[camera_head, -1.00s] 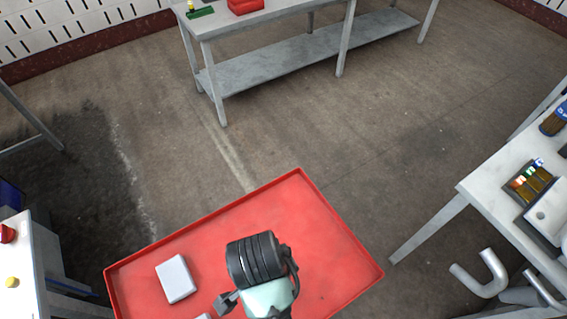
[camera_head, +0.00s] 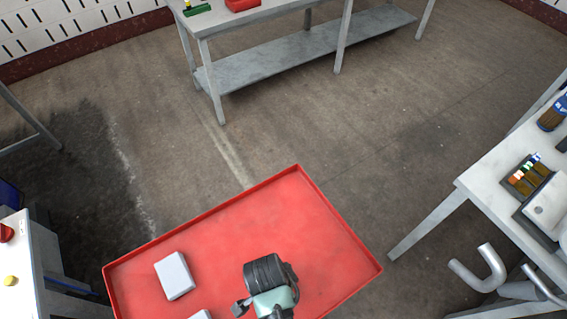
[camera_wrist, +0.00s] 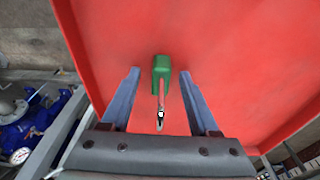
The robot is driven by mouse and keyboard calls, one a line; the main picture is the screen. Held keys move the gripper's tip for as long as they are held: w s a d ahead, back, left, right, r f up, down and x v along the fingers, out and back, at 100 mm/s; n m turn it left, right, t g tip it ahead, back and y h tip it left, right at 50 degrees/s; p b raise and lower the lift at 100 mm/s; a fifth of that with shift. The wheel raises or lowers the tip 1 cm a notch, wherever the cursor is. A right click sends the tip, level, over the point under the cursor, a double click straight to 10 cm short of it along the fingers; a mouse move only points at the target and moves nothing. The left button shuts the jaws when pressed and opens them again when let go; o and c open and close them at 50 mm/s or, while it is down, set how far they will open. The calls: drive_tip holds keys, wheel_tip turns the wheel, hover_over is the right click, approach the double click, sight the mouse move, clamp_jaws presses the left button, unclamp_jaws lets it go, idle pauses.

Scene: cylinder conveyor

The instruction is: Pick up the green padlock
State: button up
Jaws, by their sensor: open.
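The green padlock (camera_wrist: 161,66) lies on the red tray (camera_wrist: 220,35) in the wrist view. Its metal shackle points down toward my gripper's palm. My gripper (camera_wrist: 161,74) is open, with one finger on each side of the padlock and clear gaps between. The fingers do not touch it in the picture; how far they are above the tray is hard to tell. In the head view, my wrist covers the padlock, and the red tray (camera_head: 215,235) shows around my arm.
A light grey box (camera_head: 174,276) lies on the tray's left part, with another pale object (camera_head: 201,315) at the bottom edge. The tray has a raised rim. A white table (camera_head: 508,195) with brushes stands at right, a grey bench (camera_head: 290,62) at the back.

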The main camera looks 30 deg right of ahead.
clamp_jaws()
idle(0.3)
idle(0.3)
